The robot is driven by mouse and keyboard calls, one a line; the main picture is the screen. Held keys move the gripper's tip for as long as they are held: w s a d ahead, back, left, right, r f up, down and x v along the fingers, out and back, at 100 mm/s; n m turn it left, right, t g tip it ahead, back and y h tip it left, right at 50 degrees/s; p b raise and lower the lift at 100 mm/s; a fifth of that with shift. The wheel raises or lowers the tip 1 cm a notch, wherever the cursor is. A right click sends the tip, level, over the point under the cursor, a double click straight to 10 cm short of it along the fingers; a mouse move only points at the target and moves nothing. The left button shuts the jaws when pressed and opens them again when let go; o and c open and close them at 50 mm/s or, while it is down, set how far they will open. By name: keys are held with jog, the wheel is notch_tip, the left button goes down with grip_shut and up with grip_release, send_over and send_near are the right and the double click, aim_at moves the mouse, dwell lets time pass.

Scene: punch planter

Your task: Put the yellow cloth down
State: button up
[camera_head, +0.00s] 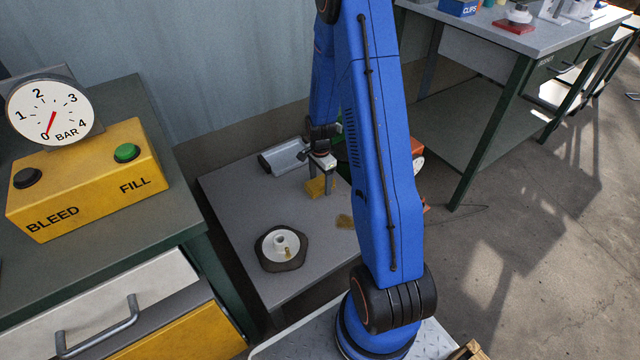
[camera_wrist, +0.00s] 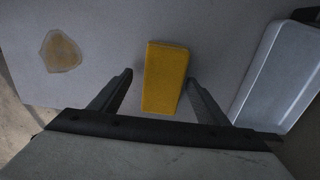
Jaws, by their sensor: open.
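The yellow cloth (camera_wrist: 165,78) shows in the wrist view as a folded yellow block on the grey low table (camera_wrist: 110,25). In the head view the cloth (camera_head: 316,188) is on the same table, just below my gripper. My gripper (camera_wrist: 160,85) is open, with one finger on each side of the cloth and a gap showing on both sides. In the head view my gripper (camera_head: 327,180) points down at the cloth. Whether the cloth bears fully on the table or a finger brushes it is hard to tell.
A brownish stain (camera_wrist: 61,52) lies left of the cloth in the wrist view. A silver-grey box (camera_wrist: 280,75) stands to the right. A white round part on a dark base (camera_head: 281,247) sits at the table's front. A yellow BLEED/FILL box (camera_head: 85,185) stands on the left bench.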

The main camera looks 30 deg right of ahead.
notch_tip(320, 180, up, 10)
jog(key=f, duration=0.1)
notch_tip(320, 180, up, 13)
jog(key=n+t, duration=0.1)
jog(key=n, duration=0.3)
send_over(320, 182)
jog(key=s+a, duration=0.4)
jog(key=a, duration=0.1)
jog(key=s+a+r+n+t, duration=0.1)
jog(key=s+a+r+n, duration=0.2)
jog(key=s, duration=0.5)
jog(key=s+a+r+n+t, duration=0.1)
jog(key=s+a+r+n, duration=0.3)
jog(key=s+r+n, duration=0.2)
jog(key=s+a+r+n+t, duration=0.2)
jog(key=s+r, duration=0.6)
jog(key=s, duration=0.4)
jog(key=a+n, duration=0.1)
jog(key=n, duration=0.1)
jog(key=shift+a+n, duration=0.3)
jog(key=shift+a, duration=0.1)
jog(key=shift+o, duration=0.5)
jog(key=shift+r, duration=0.1)
